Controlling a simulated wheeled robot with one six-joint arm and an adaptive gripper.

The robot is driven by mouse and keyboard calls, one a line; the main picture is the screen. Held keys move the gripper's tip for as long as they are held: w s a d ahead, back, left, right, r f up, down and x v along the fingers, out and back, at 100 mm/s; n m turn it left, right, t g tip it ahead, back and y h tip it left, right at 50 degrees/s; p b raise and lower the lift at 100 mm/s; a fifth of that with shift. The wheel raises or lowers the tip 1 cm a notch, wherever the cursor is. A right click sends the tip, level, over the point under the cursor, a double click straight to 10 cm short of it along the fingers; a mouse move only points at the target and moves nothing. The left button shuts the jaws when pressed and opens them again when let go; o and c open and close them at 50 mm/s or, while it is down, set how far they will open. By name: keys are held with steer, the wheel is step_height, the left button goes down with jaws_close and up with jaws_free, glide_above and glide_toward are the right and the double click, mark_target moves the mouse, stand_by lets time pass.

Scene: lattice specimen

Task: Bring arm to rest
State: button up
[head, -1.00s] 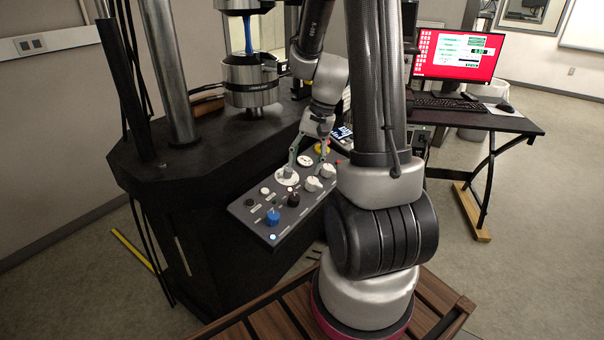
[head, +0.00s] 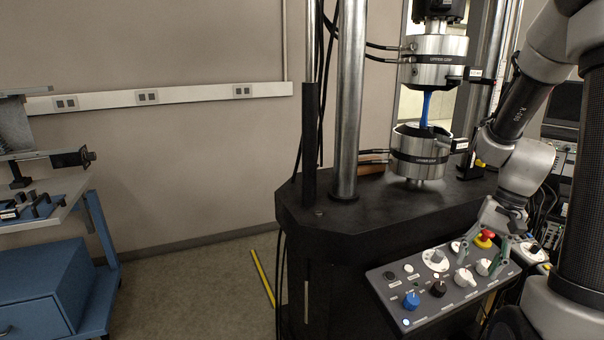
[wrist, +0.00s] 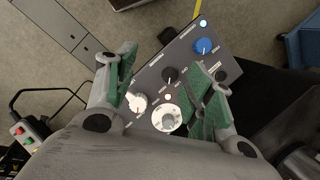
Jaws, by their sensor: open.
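My gripper (head: 483,250) is at the right in the head view, just above the control panel (head: 382,285) of the testing machine. It is open, and its green-padded fingers also show in the wrist view (wrist: 163,95). Nothing is between the fingers. Below and beyond them are the panel's white knobs, a white dial (wrist: 167,118), a black knob (wrist: 169,75) and a blue knob (wrist: 204,46). Whether a fingertip touches the panel, I cannot tell.
The black machine (head: 350,215) has a steel column (head: 347,110). A blue specimen (head: 425,108) is held between its upper grip (head: 432,62) and lower grip (head: 420,150). A red button (head: 486,234) is close to my fingers.

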steer(key=s+a+r+n+t+h, duration=0.1)
steer(key=s+a+r+n+t, duration=0.1)
steer(key=s+r, duration=0.3)
steer(key=s+a+r+n+t+h, duration=0.2)
steer(key=s+a+r+n+t, duration=0.1)
steer(key=r, duration=0.9)
steer(key=s+a+n, duration=0.1)
steer(key=s+n, duration=0.1)
steer(key=s, duration=0.1)
steer(key=shift+a, duration=0.25)
steer(key=shift+d+r, duration=0.1)
stand_by(0.4)
